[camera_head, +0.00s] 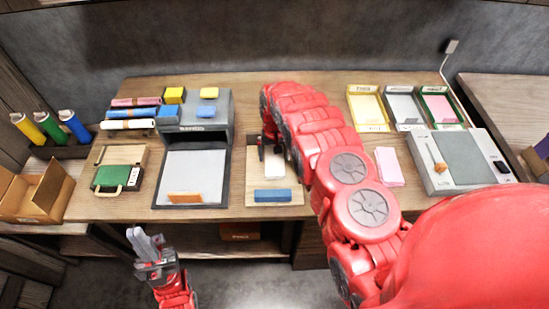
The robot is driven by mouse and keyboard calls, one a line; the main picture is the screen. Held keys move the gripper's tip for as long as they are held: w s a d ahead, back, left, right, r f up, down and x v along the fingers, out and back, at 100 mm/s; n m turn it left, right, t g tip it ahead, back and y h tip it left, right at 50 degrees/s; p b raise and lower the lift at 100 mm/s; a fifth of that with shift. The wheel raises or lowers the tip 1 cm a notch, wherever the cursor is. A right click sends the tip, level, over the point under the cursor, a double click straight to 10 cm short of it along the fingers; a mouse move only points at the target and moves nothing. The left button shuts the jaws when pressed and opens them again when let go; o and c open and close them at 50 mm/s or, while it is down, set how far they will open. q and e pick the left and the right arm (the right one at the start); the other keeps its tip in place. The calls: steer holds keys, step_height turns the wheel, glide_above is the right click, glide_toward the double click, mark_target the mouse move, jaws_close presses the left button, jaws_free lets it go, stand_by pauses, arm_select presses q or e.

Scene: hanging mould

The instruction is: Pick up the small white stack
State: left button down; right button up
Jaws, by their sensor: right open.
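The small white stack (274,164) lies on a light wooden board (258,186) near the middle of the desk, partly hidden by my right gripper. My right arm reaches in from the right and bends over the desk. My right gripper (273,150) is open at the white stack's far end, with a dark finger on its left side. The arm hides the other finger, and I cannot tell whether they touch the stack. My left gripper (146,242) is below the desk's front edge, away from the stack, with its grey fingers pointing up; I cannot tell their opening.
A blue block (272,195) sits on the board's front part. A dark machine with a pale bed (194,175) stands left of it. A pink stack (389,166) lies to the right. Paper trays (403,106) and a grey-topped device (457,160) fill the right side.

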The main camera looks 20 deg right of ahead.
steer(key=c, duration=1.3)
steer(key=shift+c, duration=0.2)
steer(key=shift+r, duration=0.2)
